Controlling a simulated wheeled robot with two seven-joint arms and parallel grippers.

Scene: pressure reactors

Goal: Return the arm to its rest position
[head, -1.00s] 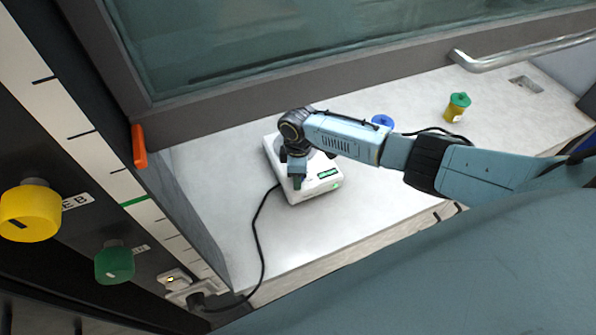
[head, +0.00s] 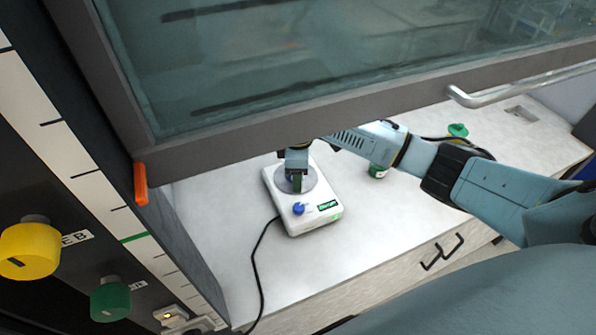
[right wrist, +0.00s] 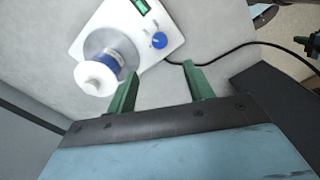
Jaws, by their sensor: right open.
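My right gripper (head: 297,184) is open and empty. In the head view it overlaps the round plate of a white device (head: 317,217) on the counter. The right wrist view shows its two green fingers (right wrist: 159,72) apart, with nothing between them. There, a blue vial with a white cap (right wrist: 95,79) is on the device's round plate, ahead and left of the fingers. In the head view the gripper mostly hides this vial. My right arm (head: 415,156) comes in from the right, its wrist partly hidden by the sash frame. My left gripper is out of view.
A glass sash (head: 230,130) with a metal handle (head: 470,97) hangs above the counter. A jar (head: 378,171) stands below my arm, and a green-lidded jar (head: 458,130) beyond it. A black cable (head: 254,265) runs from the device. The counter front is clear.

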